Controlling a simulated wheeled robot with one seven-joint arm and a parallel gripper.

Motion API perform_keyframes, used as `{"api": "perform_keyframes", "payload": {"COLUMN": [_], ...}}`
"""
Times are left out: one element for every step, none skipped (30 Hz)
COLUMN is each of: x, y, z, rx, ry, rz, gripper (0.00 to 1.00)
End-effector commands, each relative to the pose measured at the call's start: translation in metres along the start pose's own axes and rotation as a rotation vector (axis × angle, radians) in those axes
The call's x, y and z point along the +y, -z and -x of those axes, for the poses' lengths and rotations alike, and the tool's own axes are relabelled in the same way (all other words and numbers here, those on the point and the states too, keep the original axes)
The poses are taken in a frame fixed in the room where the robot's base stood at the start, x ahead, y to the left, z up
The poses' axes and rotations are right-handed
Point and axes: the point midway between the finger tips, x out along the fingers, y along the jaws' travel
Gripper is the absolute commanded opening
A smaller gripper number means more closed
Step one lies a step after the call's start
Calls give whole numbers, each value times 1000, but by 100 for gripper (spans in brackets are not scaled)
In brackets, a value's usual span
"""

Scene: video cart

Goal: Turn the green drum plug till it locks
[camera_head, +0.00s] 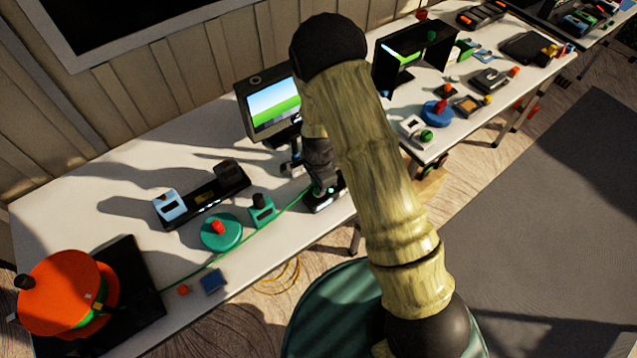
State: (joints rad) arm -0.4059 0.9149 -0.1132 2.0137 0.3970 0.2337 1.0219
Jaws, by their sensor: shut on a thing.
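The orange cable drum (65,290) stands on a black base (130,290) at the left end of the near table. A thin green cable (215,262) runs from it to the right, up to my gripper. My gripper (322,188) is low over a small dark socket unit (326,202) near the table's front edge, and it is shut on the cable's end. The green plug is mostly hidden by my gripper; only a small bit of green shows there. I cannot tell how far it is turned.
Nearby on the table are a teal disc with a red knob (221,232), a green box (262,210), a light blue box (169,207) and a dark panel (207,199). A monitor (270,106) stands behind. My arm hides part of the gap between tables.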

Motion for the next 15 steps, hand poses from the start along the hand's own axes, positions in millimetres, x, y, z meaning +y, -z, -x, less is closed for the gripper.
{"api": "perform_keyframes", "payload": {"x": [0, 1, 0, 0, 0, 0, 0, 0, 0, 0, 0, 0, 0, 0, 0], "y": [0, 0, 0, 0, 0, 0, 0, 0, 0, 0, 0, 0, 0, 0, 0], "z": [0, 0, 0, 0, 0, 0, 0, 0, 0, 0, 0, 0, 0, 0, 0], "rx": [0, 0, 0, 0, 0, 0, 0, 0, 0, 0, 0, 0, 0, 0, 0], "ry": [-1, -1, -1, -1, -1, -1, -1, -1, -1, -1, -1, -1, 0, 0, 0], "rz": [0, 0, 1, 1, 1, 1, 1, 1, 2, 2, 2, 2, 2, 2, 2], "gripper": [1, 27, 35, 41, 45, 45, 45, 45, 45, 45, 45, 53, 59, 65, 71]}}
